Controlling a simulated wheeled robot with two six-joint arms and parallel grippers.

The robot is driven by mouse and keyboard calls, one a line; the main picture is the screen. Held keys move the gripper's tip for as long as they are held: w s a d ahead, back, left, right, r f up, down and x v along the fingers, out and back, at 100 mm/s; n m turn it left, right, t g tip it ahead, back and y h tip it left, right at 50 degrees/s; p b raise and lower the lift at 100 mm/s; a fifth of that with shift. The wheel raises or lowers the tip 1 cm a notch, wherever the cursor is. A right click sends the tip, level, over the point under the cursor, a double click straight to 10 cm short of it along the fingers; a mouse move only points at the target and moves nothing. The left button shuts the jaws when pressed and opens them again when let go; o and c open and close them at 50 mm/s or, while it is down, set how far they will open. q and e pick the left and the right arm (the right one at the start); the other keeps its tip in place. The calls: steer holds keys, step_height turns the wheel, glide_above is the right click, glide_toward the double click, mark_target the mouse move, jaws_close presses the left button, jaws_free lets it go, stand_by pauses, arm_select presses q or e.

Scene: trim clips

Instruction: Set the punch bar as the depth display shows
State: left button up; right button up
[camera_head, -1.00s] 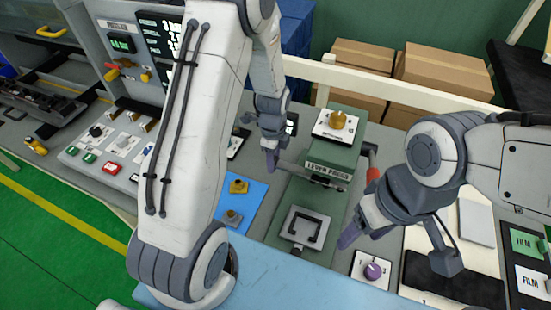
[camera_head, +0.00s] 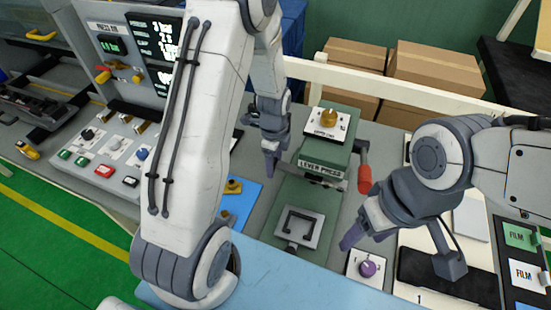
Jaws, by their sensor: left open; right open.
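A green lever press (camera_head: 330,205) stands in the middle of the bench, with a gold knob (camera_head: 329,117) on a white plate at its top. A red handle (camera_head: 364,178) is on its right side. A square grey plate with a dark bracket (camera_head: 298,228) lies at its base. I cannot clearly pick out the punch bar. A dark display with white text (camera_head: 160,48) stands on the console at upper left, partly behind my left arm. My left gripper (camera_head: 270,168) is open, left of the press head. My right gripper (camera_head: 348,240) is open, right of the press base.
A purple knob (camera_head: 367,267) sits just below my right gripper. A blue mat (camera_head: 240,200) with yellow parts lies left of the press. Film cards (camera_head: 525,274) are at the right edge. Cardboard boxes (camera_head: 435,75) stand behind a cream rail (camera_head: 400,90).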

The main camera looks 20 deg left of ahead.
arm_select(q)
step_height(320, 180, up, 10)
steer(key=shift+d+f+b, duration=0.1)
steer(key=shift+f+b, duration=0.05)
steer(key=shift+b, duration=0.95)
steer(key=shift+r, duration=0.4)
steer(key=shift+s, duration=0.1)
